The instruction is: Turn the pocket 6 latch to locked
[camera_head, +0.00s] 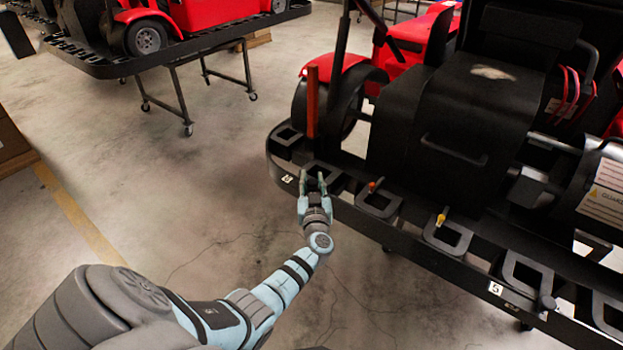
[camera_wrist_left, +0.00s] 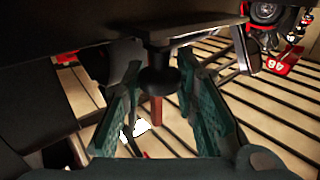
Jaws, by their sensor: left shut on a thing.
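My left gripper (camera_head: 313,183) reaches the front rail of the kart stand (camera_head: 348,215), beside a small white label (camera_head: 287,178) that I cannot read surely. In the left wrist view the two green fingers (camera_wrist_left: 163,98) stand on either side of a round black latch knob (camera_wrist_left: 158,80). The gripper is shut on this knob. The knob hangs on a short stem from a dark plate, and in the head view the fingers mostly hide it. Whether the latch is turned to locked cannot be told. My right gripper is not in view.
An orange post (camera_head: 312,103) stands upright behind the gripper. Red karts stand close behind. The concrete floor (camera_head: 200,210) at left is clear.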

